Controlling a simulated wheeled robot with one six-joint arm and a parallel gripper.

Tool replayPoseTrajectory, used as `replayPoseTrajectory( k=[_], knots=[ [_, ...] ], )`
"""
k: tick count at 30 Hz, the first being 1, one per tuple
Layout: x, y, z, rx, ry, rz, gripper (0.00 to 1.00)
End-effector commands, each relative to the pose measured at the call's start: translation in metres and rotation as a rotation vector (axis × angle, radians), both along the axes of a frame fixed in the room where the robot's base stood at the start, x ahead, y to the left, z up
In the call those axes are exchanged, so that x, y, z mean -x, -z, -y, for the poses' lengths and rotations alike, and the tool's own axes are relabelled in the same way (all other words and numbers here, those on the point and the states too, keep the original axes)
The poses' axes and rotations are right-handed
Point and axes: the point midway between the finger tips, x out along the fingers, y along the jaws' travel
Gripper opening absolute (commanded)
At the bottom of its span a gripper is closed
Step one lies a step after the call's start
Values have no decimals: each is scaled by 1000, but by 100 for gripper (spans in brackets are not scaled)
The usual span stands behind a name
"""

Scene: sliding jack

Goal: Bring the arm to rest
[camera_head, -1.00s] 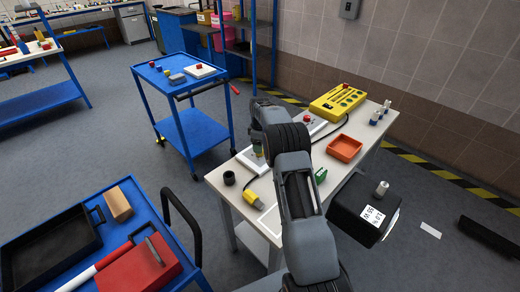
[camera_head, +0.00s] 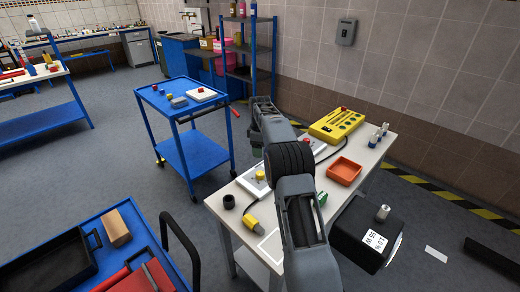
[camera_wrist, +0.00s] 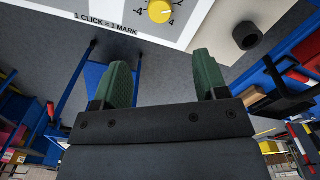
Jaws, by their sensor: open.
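My arm stands over the white bench (camera_head: 222,212) in the head view, folded up and over, its end above the far left part of the bench. My gripper (camera_wrist: 161,62) shows in the wrist view with two green fingers spread wide and nothing between them. In the head view it is partly hidden behind my dark arm link. A white panel (camera_wrist: 100,12) with a yellow knob (camera_wrist: 160,10) and the print "1 CLICK = 1 MARK" lies beyond the fingertips. The gripper appears apart from it.
On the bench are a black ring (camera_head: 229,201), a yellow connector (camera_head: 252,223), an orange tray (camera_head: 344,171) and a yellow control box (camera_head: 336,124). A black block (camera_head: 360,228) is close at right. Blue trolleys stand behind (camera_head: 188,150) and at front left (camera_head: 128,252).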

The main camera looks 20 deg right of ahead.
Motion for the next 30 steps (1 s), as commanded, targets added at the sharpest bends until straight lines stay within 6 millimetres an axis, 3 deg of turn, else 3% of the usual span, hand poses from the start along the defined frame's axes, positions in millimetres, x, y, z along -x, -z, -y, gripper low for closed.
replayPoseTrajectory(
  k=[8, 12, 14, 16, 19, 23, 30],
  knots=[
    [0, 0, 0, 0, 9, 0, 66],
    [-4, 1, 1, 3, 107, 24, 66],
    [-2, 14, 0, 2, 193, 15, 66],
    [11, 38, -3, -3, 311, -23, 66],
    [34, 39, -12, -1, 460, -37, 66],
    [74, 19, -31, 2, 631, -29, 66],
    [178, -34, -77, -13, 879, 29, 66]
  ],
)
